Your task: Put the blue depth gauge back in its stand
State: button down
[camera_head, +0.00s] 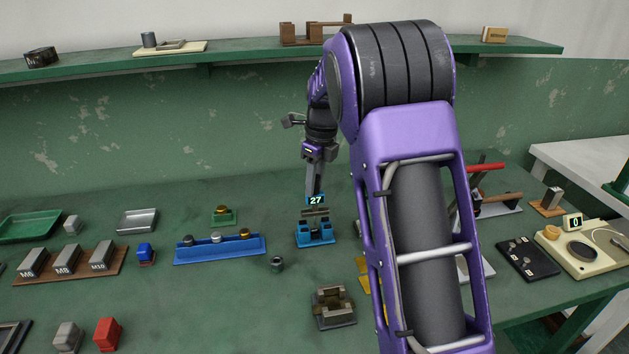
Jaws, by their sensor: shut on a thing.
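The blue depth gauge (316,201) is small, with a lit display reading 27. It is upright at the middle of the bench. My gripper (314,191) comes down from above and is shut on its top. A blue stand (316,240) sits on the bench directly below the gauge in the picture. A greyish-brown bar lies between the display and the stand. I cannot tell whether the gauge touches the stand or hangs just above it. The gauge's lower part is hard to make out.
A blue rack (220,252) with several knobbed pieces stands to the left, and a small dark cylinder (277,264) nearby. A dark metal block (333,308) is in front. My arm hides the bench right of the stand. A scale (583,250) is far right.

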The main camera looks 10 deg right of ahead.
aim_at(315, 193)
jog(key=shift+f+b, duration=0.75)
jog(key=shift+f, duration=1.1)
jog(key=c, duration=0.5)
grip_release()
jog(key=shift+c, duration=0.2)
notch_tip(315, 193, up, 17)
jog(key=s+d+p, duration=0.1)
jog(key=p, duration=0.1)
jog(key=shift+s+d+r, duration=0.15)
jog(key=shift+s+d, duration=0.05)
jog(key=shift+s, duration=0.1)
